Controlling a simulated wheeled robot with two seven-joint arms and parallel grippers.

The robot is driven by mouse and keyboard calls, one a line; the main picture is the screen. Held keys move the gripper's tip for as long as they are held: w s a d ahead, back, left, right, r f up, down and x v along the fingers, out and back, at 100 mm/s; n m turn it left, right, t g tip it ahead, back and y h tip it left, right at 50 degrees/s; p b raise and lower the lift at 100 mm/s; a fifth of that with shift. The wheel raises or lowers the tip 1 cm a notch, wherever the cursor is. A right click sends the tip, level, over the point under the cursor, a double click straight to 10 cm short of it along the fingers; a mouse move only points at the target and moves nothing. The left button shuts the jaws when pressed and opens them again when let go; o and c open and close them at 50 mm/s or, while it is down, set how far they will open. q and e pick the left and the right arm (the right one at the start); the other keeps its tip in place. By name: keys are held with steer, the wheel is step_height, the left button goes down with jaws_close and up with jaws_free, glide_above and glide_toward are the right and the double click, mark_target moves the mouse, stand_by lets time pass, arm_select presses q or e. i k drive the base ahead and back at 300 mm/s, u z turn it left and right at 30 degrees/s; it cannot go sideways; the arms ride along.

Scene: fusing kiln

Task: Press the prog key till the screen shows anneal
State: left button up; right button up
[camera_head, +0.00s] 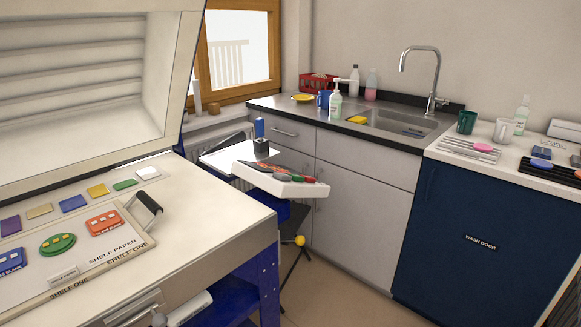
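A pale controller box (280,184) stands beyond the right side of the kiln, beside the grey cabinets. Its sloped face has a dark panel (265,167) with reddish marks, seen at a steep angle, and several red, green and grey keys (296,178). I cannot read the screen or any key label, so I cannot tell which key is prog. Neither of my grippers shows in this view.
A sink counter (385,140) and a blue wash door (455,235) stand right. Floor (340,290) shows between.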

mark_target(281, 176)
steer(key=z, duration=0.2)
steer(key=k, duration=0.4)
steer(key=z, duration=1)
steer(key=i, duration=1.75)
steer(key=u, duration=1.45)
steer(key=i, duration=0.85)
steer(key=u, duration=0.85)
